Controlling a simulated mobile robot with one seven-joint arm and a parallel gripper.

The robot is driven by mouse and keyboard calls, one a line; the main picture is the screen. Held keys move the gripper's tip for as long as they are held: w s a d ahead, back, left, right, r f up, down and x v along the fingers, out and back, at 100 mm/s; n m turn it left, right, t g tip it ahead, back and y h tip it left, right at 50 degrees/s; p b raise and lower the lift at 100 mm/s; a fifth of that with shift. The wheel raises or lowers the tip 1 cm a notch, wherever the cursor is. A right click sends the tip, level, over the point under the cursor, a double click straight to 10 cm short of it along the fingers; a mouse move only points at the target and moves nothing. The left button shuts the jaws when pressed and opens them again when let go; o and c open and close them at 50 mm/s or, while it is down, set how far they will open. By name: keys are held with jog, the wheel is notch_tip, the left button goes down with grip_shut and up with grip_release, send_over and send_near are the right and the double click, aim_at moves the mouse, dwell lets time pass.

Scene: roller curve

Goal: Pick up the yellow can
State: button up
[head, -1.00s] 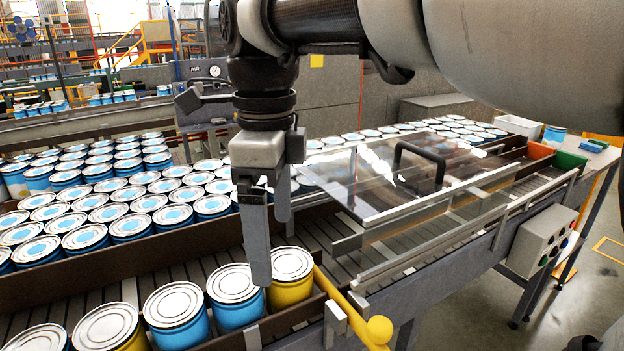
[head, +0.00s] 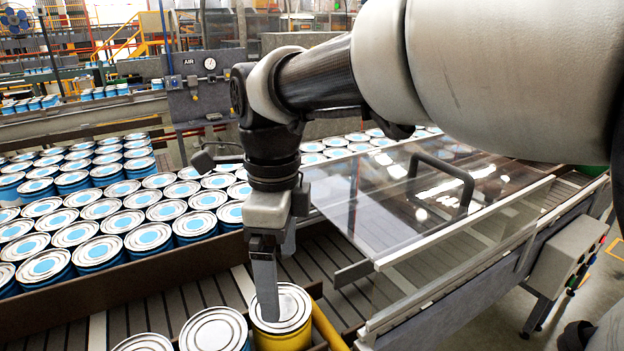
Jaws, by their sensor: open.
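The yellow can (head: 284,338) with a pale metal lid stands upright at the right end of the front row, at the bottom of the head view. My gripper (head: 277,281) points down at it, jaws open. The nearer finger overlaps the left part of the lid in the picture; the farther finger hangs behind and higher, beyond the lid. I cannot tell whether either finger touches the can. The can's lower side is cut off by the picture edge.
A blue can (head: 213,333) stands close to the left of the yellow one, with another lid (head: 145,343) beyond. A yellow bar (head: 328,328) runs close on the right. A clear cover with a black handle (head: 447,180) lies to the right. Many blue cans (head: 95,252) fill the conveyor behind.

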aim_at(282, 303)
notch_tip(282, 303, down, 3)
jog(key=shift+f, duration=0.15)
jog(key=shift+s+a+f, duration=0.1)
jog(key=shift+s+f, duration=0.05)
jog(key=shift+f, duration=1.2)
jog(key=shift+s+a+f, duration=0.1)
jog(key=shift+s+f, duration=0.05)
jog(key=shift+f, duration=1.15)
jog(key=c, duration=1.5)
jog(key=shift+c, duration=0.8)
jog(key=shift+r, duration=0.2)
